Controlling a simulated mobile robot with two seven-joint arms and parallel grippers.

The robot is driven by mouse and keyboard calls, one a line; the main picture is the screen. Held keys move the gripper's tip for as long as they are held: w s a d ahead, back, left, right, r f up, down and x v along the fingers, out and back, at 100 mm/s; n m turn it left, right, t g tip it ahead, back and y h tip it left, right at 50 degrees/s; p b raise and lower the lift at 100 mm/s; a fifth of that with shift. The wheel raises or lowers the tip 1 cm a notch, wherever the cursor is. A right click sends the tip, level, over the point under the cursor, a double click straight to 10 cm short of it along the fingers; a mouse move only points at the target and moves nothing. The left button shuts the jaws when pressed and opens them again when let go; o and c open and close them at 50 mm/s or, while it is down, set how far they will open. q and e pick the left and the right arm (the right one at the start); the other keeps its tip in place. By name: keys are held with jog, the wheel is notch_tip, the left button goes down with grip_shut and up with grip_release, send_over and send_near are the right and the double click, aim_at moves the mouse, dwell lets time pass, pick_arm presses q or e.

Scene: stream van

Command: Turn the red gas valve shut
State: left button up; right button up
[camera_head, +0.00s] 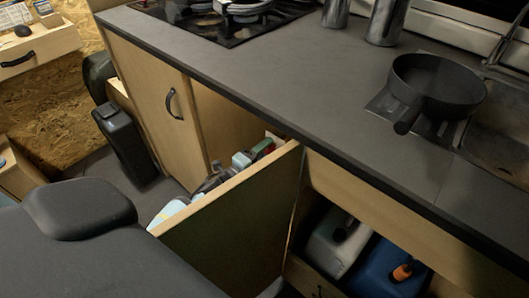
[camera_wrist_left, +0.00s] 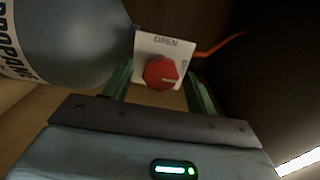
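The red gas valve (camera_wrist_left: 160,73) is a faceted knob on a white plate (camera_wrist_left: 146,45) marked OPEN at its top; a pale line on the knob points right. A grey propane bottle (camera_wrist_left: 75,40) stands left of it in the left wrist view. My left gripper (camera_wrist_left: 158,80) is open, its two green fingers apart on either side of the knob; I cannot tell whether they touch it. In the head view my left gripper (camera_head: 250,156) reaches in behind the open cabinet door, which hides part of the arm. My right gripper is not in view.
The open wooden door (camera_head: 235,225) stands close in front of my left arm. The grey countertop (camera_head: 300,80) is above, with a black pan (camera_head: 440,85) and a hob (camera_head: 225,15). A white canister (camera_head: 335,245) and blue canister (camera_head: 385,270) sit in the cabinet at right.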

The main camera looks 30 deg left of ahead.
pick_arm(q)
jog(key=s+a, duration=0.1)
jog(key=s, duration=0.6)
jog(key=shift+s+p, duration=0.4)
jog(key=shift+p, duration=0.05)
dwell(0.5)
